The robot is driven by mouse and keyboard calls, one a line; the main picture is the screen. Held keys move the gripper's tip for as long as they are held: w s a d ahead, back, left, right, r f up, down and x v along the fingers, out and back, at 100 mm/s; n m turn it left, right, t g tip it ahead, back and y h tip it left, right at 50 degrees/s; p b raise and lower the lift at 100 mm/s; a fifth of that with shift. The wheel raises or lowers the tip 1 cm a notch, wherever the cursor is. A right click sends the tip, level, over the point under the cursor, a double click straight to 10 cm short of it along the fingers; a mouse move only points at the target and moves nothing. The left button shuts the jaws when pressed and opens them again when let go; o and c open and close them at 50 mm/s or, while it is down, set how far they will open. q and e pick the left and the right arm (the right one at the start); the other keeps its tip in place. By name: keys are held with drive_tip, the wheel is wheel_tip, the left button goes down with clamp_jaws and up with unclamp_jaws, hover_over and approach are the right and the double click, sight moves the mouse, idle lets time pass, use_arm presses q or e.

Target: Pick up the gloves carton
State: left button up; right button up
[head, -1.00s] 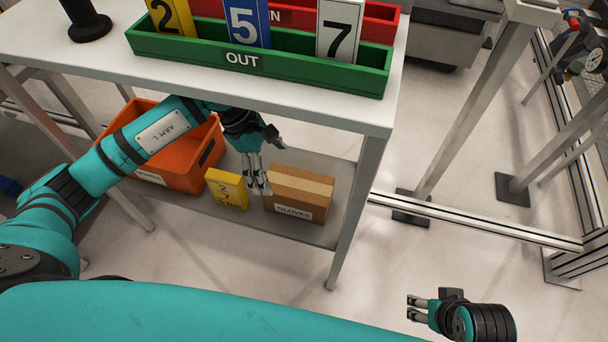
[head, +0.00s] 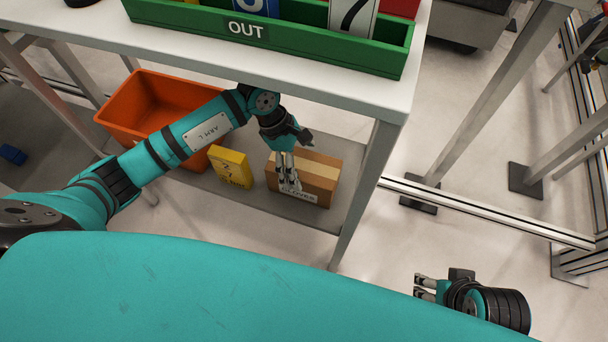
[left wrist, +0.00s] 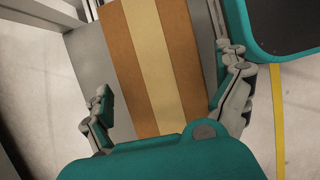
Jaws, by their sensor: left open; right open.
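The gloves carton (head: 321,176) is a brown box with a pale tape stripe and a white label, on the lower shelf (head: 225,196) of the table. My left gripper (head: 290,187) is open and appears in front of the carton in the head view, partly covering its label. In the left wrist view the carton (left wrist: 157,60) lies between and beyond the open fingers (left wrist: 170,100). I cannot tell whether the fingers touch it. My right gripper (head: 418,288) is open and empty, off to the lower right, away from the table.
A yellow box (head: 231,166) stands left of the carton. An orange bin (head: 130,108) stands further left on the shelf. The tabletop (head: 330,82) overhangs the shelf, with a green OUT tray (head: 300,38) on it. A table leg (head: 362,190) stands right of the carton.

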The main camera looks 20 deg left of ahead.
use_arm(q)
drive_tip(key=shift+x, duration=1.2)
drive_tip(key=c, duration=1.2)
